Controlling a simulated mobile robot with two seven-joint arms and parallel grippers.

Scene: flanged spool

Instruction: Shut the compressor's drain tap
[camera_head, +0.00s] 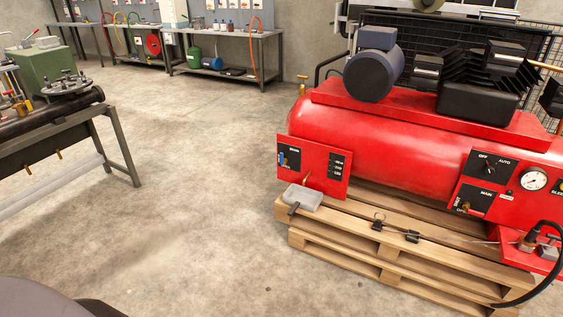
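The red compressor (400,140) lies on a wooden pallet at the right. A small red panel (318,166) on its left end carries a black plate (289,158) whose small lettering seems to read "DRAIN". A blue lever (282,159) stands roughly upright at this plate's left edge. A small brass fitting (307,177) sticks out low on the panel, above a grey tray (302,197). I cannot tell from here whether the tap is open or shut. Neither of my grippers is in view.
The pallet (375,265) juts out in front of the compressor, with small black clips and a thin cable on it. A black hose (549,280) curves at the lower right. A metal bench (60,135) stands at the left. The concrete floor (180,200) between is clear.

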